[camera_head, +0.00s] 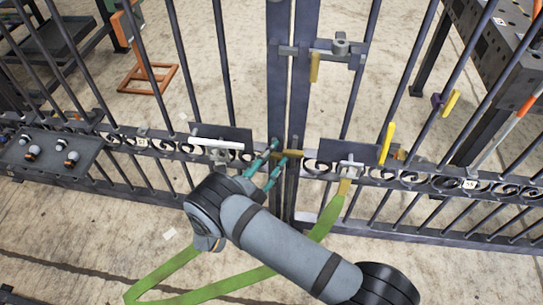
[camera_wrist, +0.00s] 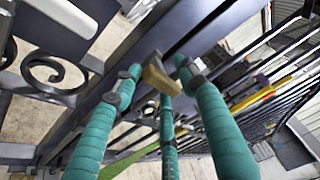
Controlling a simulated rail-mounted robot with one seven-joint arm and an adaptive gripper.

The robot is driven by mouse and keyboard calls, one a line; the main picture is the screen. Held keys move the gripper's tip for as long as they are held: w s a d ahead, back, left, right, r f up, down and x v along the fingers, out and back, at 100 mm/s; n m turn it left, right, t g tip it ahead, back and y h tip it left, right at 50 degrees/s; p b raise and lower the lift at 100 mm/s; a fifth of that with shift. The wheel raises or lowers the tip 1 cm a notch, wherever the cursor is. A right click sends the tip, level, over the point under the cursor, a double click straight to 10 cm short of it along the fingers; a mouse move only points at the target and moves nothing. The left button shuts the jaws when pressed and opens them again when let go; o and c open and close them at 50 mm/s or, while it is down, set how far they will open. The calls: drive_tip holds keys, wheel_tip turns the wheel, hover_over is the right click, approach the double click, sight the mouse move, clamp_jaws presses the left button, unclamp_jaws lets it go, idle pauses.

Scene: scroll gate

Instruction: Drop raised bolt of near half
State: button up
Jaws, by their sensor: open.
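The double gate's two dark leaves meet at the middle posts. A brass-coloured bolt handle (camera_head: 290,153) sticks out at mid height beside the meeting posts, with a dark upright rod (camera_head: 290,187) below it. My gripper (camera_head: 274,163) has teal fingers and is open, its tips just left of and close to the handle. In the wrist view the handle (camera_wrist: 160,76) shows between the spread teal fingers (camera_wrist: 157,85). I cannot tell whether any finger touches it. The bolt's lower end is hidden, partly by my arm.
A latch (camera_head: 340,48) with a yellow handle (camera_head: 315,68) crosses the posts higher up. A green strap (camera_head: 215,290) loops from the right leaf's plate past my arm. A tray with knobs (camera_head: 48,152) hangs at left. Scroll rails and bars flank the gripper closely.

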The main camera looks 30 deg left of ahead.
drive_tip(key=shift+c, duration=0.8)
clamp_jaws()
